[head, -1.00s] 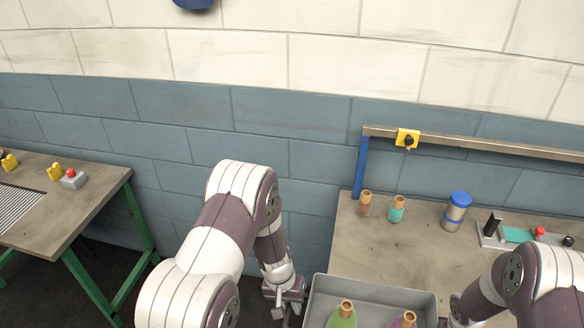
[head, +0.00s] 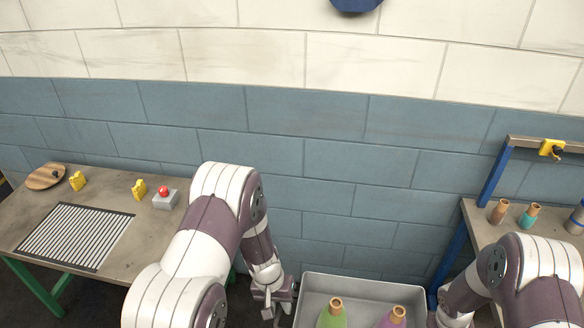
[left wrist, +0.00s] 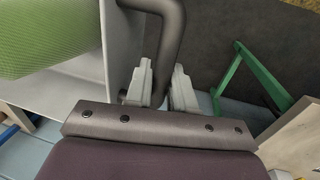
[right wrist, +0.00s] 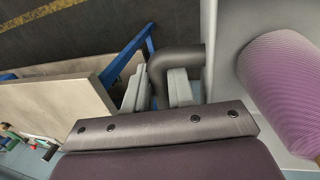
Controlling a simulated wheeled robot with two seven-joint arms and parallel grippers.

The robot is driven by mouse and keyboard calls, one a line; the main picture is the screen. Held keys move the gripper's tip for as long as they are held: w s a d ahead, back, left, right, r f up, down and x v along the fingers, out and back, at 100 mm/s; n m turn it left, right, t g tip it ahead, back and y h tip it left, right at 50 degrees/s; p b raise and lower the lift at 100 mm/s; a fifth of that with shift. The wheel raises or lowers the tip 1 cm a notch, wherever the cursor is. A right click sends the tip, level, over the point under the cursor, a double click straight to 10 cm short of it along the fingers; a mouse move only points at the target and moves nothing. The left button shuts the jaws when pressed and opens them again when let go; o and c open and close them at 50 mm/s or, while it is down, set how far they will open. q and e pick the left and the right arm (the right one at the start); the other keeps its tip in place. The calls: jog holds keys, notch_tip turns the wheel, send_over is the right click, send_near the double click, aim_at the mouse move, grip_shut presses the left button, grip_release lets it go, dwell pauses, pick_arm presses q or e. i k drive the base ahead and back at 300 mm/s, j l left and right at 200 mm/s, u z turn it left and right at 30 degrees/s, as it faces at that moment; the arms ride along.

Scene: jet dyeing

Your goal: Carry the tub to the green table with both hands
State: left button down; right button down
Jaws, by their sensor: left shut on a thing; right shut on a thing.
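The green table (head: 120,205), with a grey top and green legs, stands at the left of the head view, apart from the tub. The tub's lower part is out of frame.
The green table carries a striped grate (head: 75,236), a red button box (head: 166,198), yellow pieces (head: 139,190) and a round wooden board (head: 45,177). A blue block wall (head: 330,170) runs behind.

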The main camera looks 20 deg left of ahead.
aim_at(79, 229)
jog(key=j, duration=1.35)
jog(key=k+j, duration=0.15)
jog(key=j, duration=1.25)
jog(key=i+j, duration=0.1)
jog(key=j, duration=1.1)
jog(key=i+j, duration=0.15)
jog(key=j, duration=0.45)
jog(key=i+j, duration=0.1)
jog(key=j, duration=0.5)
jog(key=i+j, duration=0.25)
